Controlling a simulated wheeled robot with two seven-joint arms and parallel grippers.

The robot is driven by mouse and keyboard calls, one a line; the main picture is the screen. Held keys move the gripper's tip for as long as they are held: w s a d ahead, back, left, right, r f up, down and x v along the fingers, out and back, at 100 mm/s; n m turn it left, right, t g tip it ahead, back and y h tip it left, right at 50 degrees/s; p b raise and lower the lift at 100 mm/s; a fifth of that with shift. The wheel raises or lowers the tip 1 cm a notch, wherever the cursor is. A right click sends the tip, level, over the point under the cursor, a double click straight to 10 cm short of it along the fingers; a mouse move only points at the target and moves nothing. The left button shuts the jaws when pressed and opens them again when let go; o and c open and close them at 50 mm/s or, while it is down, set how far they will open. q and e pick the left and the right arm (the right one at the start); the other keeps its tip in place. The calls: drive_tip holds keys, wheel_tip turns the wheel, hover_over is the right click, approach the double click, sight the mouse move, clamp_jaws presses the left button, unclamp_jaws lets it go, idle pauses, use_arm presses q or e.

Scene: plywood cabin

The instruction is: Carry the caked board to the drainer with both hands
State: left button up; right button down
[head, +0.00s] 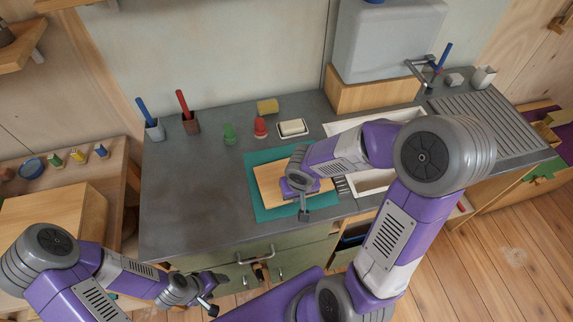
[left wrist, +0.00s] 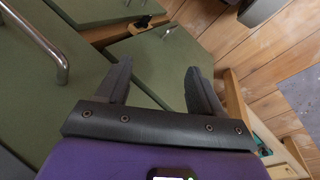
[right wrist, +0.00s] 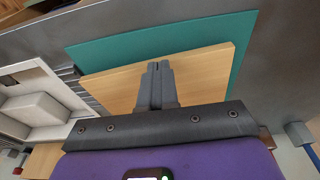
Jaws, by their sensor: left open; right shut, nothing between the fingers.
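The board (head: 268,184), a plain light wooden rectangle, lies flat on a teal mat (head: 262,157) on the counter. No caked dirt can be made out on it. It also shows in the right wrist view (right wrist: 205,75). My right gripper (head: 305,212) is over the board, shut and empty, and hides part of it; its closed fingertips (right wrist: 157,66) show against the wood. Contact cannot be told. My left gripper (head: 212,292) is open and empty, low in front of the green cabinet, away from the board. The ribbed drainer (head: 490,122) is at the counter's right end, clear.
A white sink (head: 345,124), partly hidden by my right arm, lies between board and drainer. A tap (head: 425,62) stands behind it.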

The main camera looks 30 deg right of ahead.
drive_tip(key=w, duration=0.3)
drive_tip(key=w+d+p, duration=0.1)
drive_tip(key=w, duration=0.2)
drive_tip(key=w+d, duration=0.1)
drive_tip(key=w, duration=0.2)
drive_tip(key=shift+w+d+f+p, duration=0.1)
drive_tip(key=shift+w+d+p, duration=0.05)
drive_tip(key=shift+w+p, duration=0.2)
drive_tip(key=shift+s+f+b, duration=0.1)
drive_tip(key=shift+f+b, duration=0.3)
drive_tip(key=shift+f, duration=0.4)
drive_tip(key=shift+s+b, duration=0.25)
drive_tip(key=shift+b, duration=0.1)
